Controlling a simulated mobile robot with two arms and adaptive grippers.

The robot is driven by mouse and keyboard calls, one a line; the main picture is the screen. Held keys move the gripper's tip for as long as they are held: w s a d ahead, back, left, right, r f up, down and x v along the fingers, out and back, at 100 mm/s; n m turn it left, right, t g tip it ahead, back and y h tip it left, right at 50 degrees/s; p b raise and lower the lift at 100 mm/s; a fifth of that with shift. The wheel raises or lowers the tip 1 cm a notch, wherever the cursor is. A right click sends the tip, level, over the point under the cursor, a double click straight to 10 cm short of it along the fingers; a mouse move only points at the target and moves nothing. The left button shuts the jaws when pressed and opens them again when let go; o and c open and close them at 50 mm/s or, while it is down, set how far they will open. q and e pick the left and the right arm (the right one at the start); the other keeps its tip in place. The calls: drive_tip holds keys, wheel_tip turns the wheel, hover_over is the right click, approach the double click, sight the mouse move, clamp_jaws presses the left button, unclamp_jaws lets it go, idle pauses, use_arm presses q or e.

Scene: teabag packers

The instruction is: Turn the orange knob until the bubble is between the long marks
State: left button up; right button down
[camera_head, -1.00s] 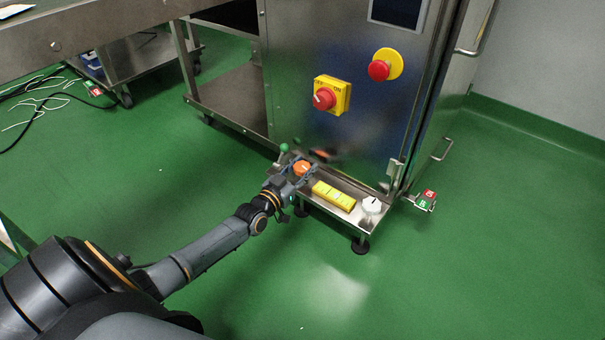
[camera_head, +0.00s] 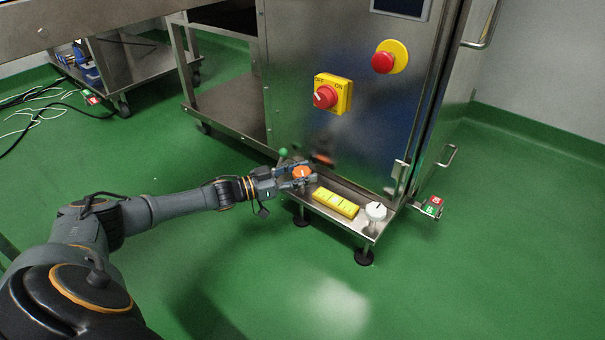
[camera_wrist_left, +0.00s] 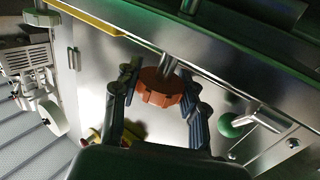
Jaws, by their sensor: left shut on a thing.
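The orange knob (camera_head: 301,173) has a white pointer line and sits at the left end of a small steel shelf on the machine's front. My left gripper (camera_head: 301,177) is around the knob, one finger on each side, shut on it. In the left wrist view the knob (camera_wrist_left: 160,88) is between my two gripper fingers (camera_wrist_left: 160,95). The yellow spirit level (camera_head: 335,203) lies on the shelf to the right of the knob. Its bubble and marks are too small to tell. My right gripper does not show.
A white knob (camera_head: 376,211) stands at the shelf's right end. A green ball-ended lever (camera_head: 283,152) is just behind my left gripper. The steel machine (camera_head: 290,110) carries a red rotary switch (camera_head: 325,96) and a red button (camera_head: 383,62). Green floor in front is clear.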

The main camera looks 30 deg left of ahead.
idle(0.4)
use_arm(q)
drive_tip(key=o, duration=1.2)
drive_tip(key=shift+c, duration=0.2)
drive_tip(key=v, duration=1.2)
